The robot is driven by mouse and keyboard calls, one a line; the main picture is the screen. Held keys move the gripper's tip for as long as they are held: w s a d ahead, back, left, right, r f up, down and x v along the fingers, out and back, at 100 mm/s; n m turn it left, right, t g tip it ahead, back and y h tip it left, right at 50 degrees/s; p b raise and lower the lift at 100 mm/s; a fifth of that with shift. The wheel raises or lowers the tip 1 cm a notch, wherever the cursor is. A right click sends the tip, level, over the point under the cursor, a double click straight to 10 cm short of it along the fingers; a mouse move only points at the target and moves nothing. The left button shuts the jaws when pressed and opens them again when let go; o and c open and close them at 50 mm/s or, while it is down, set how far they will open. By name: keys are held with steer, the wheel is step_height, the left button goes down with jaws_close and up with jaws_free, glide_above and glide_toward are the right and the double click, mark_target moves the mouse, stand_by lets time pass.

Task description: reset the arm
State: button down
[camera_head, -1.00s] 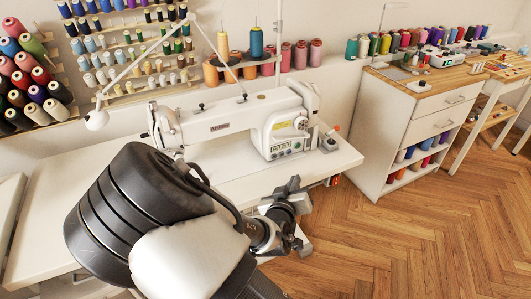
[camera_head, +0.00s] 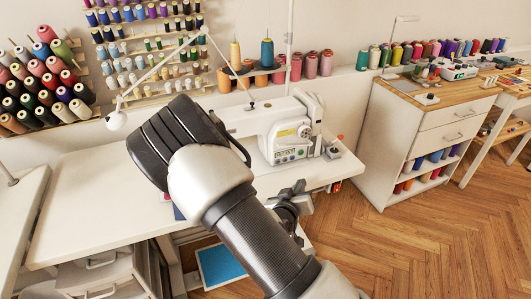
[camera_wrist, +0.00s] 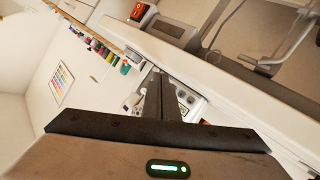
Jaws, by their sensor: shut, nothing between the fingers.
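My arm (camera_head: 250,215) reaches up from the bottom of the head view, bends at a dark elbow and covers part of the white sewing table (camera_head: 90,195). My gripper (camera_head: 300,200) is at the table's front edge, right of the forearm, and partly hidden by it. In the wrist view its two dark fingers (camera_wrist: 160,97) are together at the middle with nothing between them. The white sewing machine (camera_head: 285,128) stands on the table behind my arm, its left part hidden by the elbow.
A white cabinet (camera_head: 415,135) with a wooden top stands at the right. Wood floor (camera_head: 400,255) is clear in front of it. Drawers (camera_head: 100,270) and a blue panel (camera_head: 220,264) are under the table. A red switch (camera_wrist: 139,12) shows in the wrist view.

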mark_target(288, 175)
steer(key=shift+d, duration=0.1)
steer(key=shift+w+a, duration=0.5)
steer(key=shift+w, duration=0.9)
steer(key=shift+w+a, duration=0.45)
steer(key=shift+w, duration=0.95)
steer(key=shift+w+a, duration=0.5)
steer(key=shift+w, duration=0.9)
steer(key=shift+w+b, duration=0.1)
steer(key=shift+b, duration=0.2)
steer(key=shift+w+a, duration=0.15)
steer(key=shift+w, duration=0.2)
steer(key=shift+w, duration=0.1)
steer(key=shift+s, duration=0.55)
steer(key=shift+s+d, duration=0.35)
steer(key=shift+s, duration=0.6)
steer(key=shift+s+d, duration=0.4)
steer(key=shift+s, duration=0.55)
steer(key=shift+s+d, duration=0.35)
steer(key=shift+s, duration=0.6)
